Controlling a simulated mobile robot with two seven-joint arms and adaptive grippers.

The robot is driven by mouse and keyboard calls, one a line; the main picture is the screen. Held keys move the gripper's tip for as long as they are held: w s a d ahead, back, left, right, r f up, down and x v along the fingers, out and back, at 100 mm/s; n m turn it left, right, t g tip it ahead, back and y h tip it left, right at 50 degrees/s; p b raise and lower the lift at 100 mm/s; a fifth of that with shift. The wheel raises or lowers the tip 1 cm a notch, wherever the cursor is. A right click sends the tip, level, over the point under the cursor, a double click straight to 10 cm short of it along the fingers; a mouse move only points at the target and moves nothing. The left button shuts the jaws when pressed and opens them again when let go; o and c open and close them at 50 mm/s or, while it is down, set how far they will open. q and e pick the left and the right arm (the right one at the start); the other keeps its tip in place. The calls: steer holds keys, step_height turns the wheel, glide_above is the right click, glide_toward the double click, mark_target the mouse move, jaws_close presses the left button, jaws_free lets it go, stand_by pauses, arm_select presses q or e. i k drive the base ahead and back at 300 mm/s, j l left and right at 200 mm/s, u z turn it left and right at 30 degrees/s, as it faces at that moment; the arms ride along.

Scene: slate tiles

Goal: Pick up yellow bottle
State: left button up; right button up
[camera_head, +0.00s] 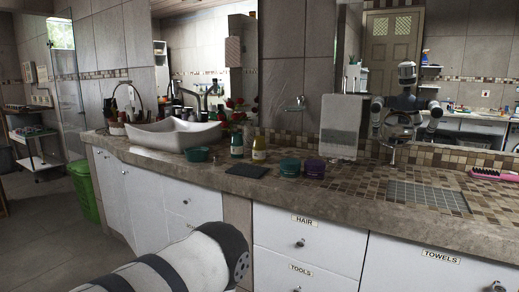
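The yellow bottle (259,149) stands upright on the stone counter (215,176), small in view. A dark teal bottle (237,147) stands close on its left. A dark flat pad (248,171) lies on the counter in front of the bottles. A white and dark striped link of my arm comes in at the bottom left, below and well short of the counter top. No gripper fingers show in this view, so I cannot see whether either gripper is open or shut.
A teal bowl (197,154) and the white basin (173,134) are left of the bottles. A teal jar (289,167) and a purple jar (314,168) stand to the right. White drawers (308,240) front the counter. A green bin (85,190) stands at left.

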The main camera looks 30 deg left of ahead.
mark_target(258, 144)
steer(key=u, duration=1.45)
steer(key=i+j+z, duration=0.15)
steer(key=i+j, duration=0.15)
steer(key=i+j+z, duration=0.35)
steer(key=i+j, duration=0.15)
steer(key=j, duration=0.15)
steer(key=i+j+z, duration=0.15)
steer(key=j, duration=0.25)
steer(key=i+j+z, duration=0.15)
steer(key=i+j, duration=0.15)
steer(key=j, duration=0.1)
